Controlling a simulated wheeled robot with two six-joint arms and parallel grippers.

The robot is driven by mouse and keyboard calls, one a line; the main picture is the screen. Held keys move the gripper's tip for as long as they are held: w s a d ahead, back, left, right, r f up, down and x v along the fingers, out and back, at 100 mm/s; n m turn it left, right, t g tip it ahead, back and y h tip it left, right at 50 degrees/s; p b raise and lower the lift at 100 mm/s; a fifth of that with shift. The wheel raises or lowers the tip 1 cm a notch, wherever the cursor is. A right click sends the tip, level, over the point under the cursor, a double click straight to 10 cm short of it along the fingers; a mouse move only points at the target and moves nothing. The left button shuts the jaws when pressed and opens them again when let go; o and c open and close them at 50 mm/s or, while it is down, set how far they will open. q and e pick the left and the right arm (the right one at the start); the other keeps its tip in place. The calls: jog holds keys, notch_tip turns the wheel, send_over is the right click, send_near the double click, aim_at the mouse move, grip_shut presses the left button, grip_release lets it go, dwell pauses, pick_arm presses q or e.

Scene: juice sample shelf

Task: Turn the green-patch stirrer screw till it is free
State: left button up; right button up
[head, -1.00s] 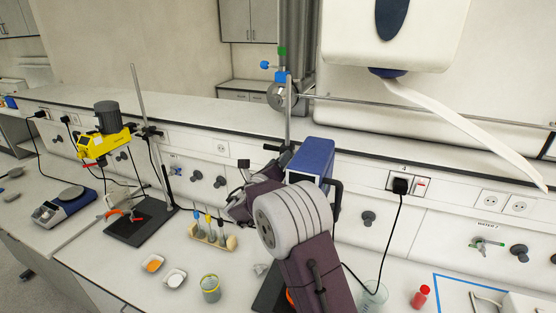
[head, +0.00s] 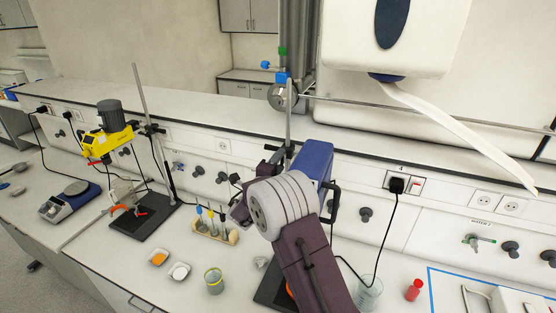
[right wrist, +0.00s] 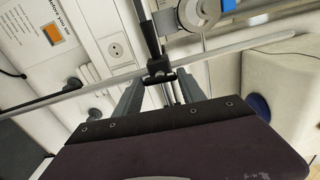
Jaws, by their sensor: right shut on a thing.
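A blue stirrer motor (head: 318,160) is clamped to an upright rod (head: 288,122) behind my right arm. In the right wrist view a black clamp piece (right wrist: 159,68) sits at the rod, just beyond my right gripper (right wrist: 158,92). The gripper is shut on the stirrer screw between its two grey fingers. The screw itself is mostly hidden, and I cannot make out a green patch on it. In the head view my right gripper (head: 268,168) is largely covered by my wrist. My left gripper is not in view.
A yellow stirrer (head: 108,143) on a second stand is at the left. A tube rack (head: 215,231), a small beaker (head: 214,282) and two dishes are left of my arm. A glass beaker (head: 369,290) and a red bottle (head: 414,290) are at its right.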

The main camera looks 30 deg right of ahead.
jog(key=shift+d+r+n, duration=0.1)
jog(key=shift+r+n, duration=0.05)
jog(key=shift+n, duration=0.25)
dwell(0.3)
jog(key=o, duration=1.4)
jog(key=shift+c, duration=0.2)
jog(key=shift+d+f, duration=0.2)
jog(key=shift+d, duration=0.1)
jog(key=b+v, duration=0.3)
jog(key=v, duration=0.6)
jog(key=shift+f, duration=0.1)
